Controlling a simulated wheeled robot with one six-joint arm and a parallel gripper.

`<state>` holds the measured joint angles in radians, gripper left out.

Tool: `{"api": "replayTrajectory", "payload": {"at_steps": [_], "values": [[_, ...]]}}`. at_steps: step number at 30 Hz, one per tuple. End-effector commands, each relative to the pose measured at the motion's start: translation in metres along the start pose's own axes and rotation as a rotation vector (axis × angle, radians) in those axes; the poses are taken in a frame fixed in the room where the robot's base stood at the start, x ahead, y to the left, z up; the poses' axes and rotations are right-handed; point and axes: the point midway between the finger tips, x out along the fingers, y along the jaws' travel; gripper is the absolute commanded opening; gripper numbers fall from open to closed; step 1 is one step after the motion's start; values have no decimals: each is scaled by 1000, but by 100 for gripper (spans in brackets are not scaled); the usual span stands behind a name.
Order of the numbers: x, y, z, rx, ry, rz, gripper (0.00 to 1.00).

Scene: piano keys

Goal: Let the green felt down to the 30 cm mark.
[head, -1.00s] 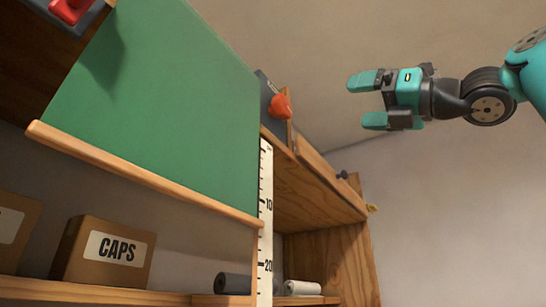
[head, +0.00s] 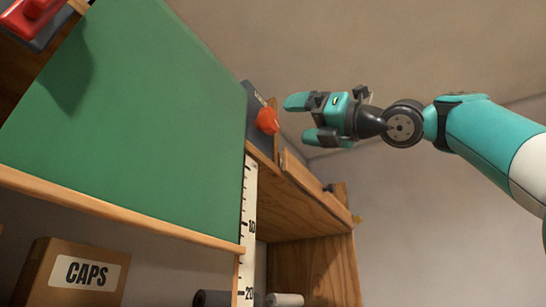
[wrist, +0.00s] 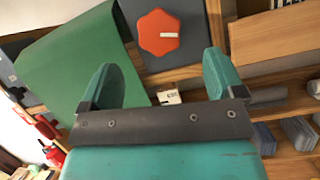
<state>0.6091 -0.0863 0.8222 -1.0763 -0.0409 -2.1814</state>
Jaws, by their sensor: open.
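The green felt (head: 130,130) hangs as a sheet with a wooden bar (head: 120,212) along its lower edge. A white scale (head: 248,205) stands at its right; the bar's right end is between the 10 and 20 marks. The 30 mark is not in view. A red-orange knob (head: 267,121) sits on a dark plate beside the felt's upper right. In the wrist view it is a hexagon (wrist: 159,33) with a white mark. My gripper (head: 303,120) is open and empty, right of the knob in the head view, with the knob ahead between its fingers in the wrist view.
A CAPS box (head: 75,272) stands below the felt. Dark and white rolls (head: 284,299) lie on the lower shelf. Another red handle (head: 30,16) is at the upper left. Wooden shelf boards (head: 315,185) run below and right of the knob.

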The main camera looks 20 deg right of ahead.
Motion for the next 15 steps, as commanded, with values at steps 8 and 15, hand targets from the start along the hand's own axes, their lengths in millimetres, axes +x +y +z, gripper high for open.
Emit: {"api": "replayTrajectory", "payload": {"at_steps": [8, 15], "values": [[41, 1, 3, 7, 3, 5, 88], [69, 1, 2, 4, 2, 2, 88]]}}
